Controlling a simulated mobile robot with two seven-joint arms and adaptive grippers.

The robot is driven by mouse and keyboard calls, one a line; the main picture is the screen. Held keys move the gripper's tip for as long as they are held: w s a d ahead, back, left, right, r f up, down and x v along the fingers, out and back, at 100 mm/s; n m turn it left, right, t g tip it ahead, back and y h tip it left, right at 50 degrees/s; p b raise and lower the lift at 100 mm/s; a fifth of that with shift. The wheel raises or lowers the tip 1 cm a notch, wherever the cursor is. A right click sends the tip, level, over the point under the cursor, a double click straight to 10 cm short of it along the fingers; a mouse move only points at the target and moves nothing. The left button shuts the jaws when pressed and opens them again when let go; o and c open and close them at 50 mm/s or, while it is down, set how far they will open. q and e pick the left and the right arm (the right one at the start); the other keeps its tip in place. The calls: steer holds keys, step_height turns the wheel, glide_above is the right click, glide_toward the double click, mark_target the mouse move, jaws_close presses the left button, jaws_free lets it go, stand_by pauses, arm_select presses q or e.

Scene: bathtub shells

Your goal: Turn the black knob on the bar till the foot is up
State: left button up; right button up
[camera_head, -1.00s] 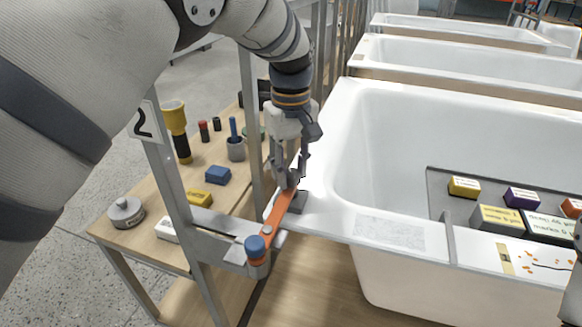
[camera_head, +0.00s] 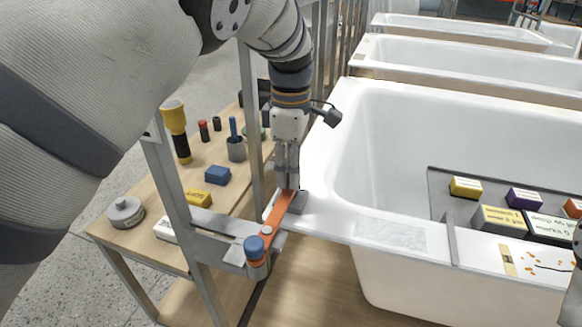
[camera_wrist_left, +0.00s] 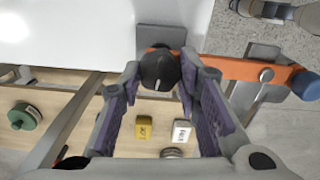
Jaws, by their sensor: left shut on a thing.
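The orange bar (camera_head: 282,211) runs from the tub's rim to the metal frame. A blue knob (camera_head: 254,247) stands at its near end. The round black knob (camera_wrist_left: 160,69) sits on the bar's other end, over a grey square foot (camera_wrist_left: 160,38) at the tub's rim. My left gripper (camera_head: 288,186) points down and is shut on the black knob, with one finger on each side of it in the left wrist view. The fingers hide the knob in the head view. I cannot tell any gap between foot and rim. Part of my right arm (camera_head: 576,270) shows at the right edge.
The white bathtub (camera_head: 350,180) holds a grey tray (camera_head: 440,190) with labelled boxes. Grey frame posts (camera_head: 180,205) stand close left of my left gripper. Behind them a wooden shelf (camera_head: 150,205) carries a flashlight (camera_head: 175,128), a blue box (camera_head: 218,175) and other small items.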

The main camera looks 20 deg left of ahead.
arm_select(q)
steer(key=shift+n, duration=1)
steer(key=o, duration=1.1)
steer(key=shift+o, duration=0.2)
step_height(320, 180, up, 12)
